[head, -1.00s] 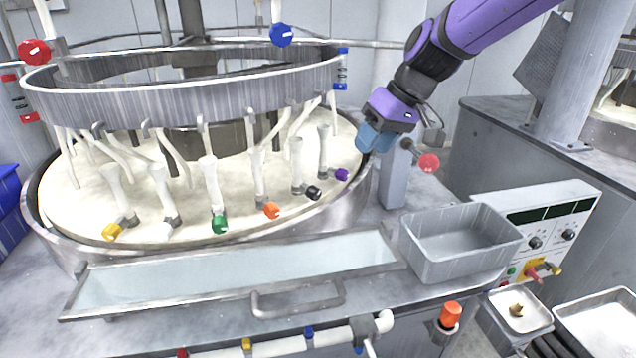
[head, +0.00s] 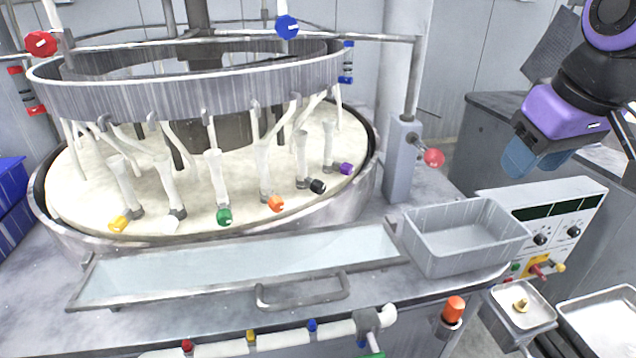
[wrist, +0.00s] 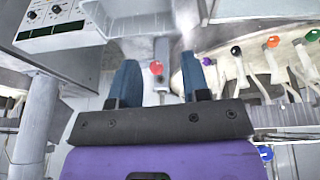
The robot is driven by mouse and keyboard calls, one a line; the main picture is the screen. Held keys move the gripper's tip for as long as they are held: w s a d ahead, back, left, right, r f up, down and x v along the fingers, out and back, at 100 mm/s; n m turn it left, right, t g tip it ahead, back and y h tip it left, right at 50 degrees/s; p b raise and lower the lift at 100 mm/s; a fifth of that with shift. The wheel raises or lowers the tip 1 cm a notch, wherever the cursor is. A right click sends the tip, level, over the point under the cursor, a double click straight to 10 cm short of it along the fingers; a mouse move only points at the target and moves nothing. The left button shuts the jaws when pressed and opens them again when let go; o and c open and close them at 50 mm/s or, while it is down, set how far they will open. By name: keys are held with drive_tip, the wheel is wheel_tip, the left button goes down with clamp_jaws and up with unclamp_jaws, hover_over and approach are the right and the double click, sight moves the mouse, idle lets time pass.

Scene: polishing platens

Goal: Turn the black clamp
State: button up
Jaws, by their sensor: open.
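The black clamp (head: 317,186) is a small black knob at the lower end of a white arm on the round polishing platen (head: 60,205), between the orange clamp (head: 276,204) and the purple clamp (head: 346,168). In the wrist view the black clamp (wrist: 236,50) shows at the upper right, beyond and to the right of the fingers. My gripper (head: 537,160) is raised at the right of the head view, above the control box and well away from the clamp. Its two blue fingers (wrist: 158,85) are apart with nothing held between them.
A red ball-ended lever (head: 434,158) sticks out from a grey post between my gripper and the platen. A grey metal bin (head: 465,262) and a white control box (head: 560,215) stand below. A long trough (head: 240,275) lies in front of the platen.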

drive_tip(key=d+f+n+g+h, duration=0.1)
drive_tip(key=f+n+h, duration=0.1)
drive_tip(key=n+h, duration=0.15)
drive_tip(key=n+t+h, duration=0.3)
drive_tip(key=n+t, duration=0.6)
drive_tip(key=n, duration=1.5)
approach(317, 183)
drive_tip(key=x, duration=1)
drive_tip(key=shift+w+d+f, duration=0.15)
drive_tip(key=shift+w, duration=0.2)
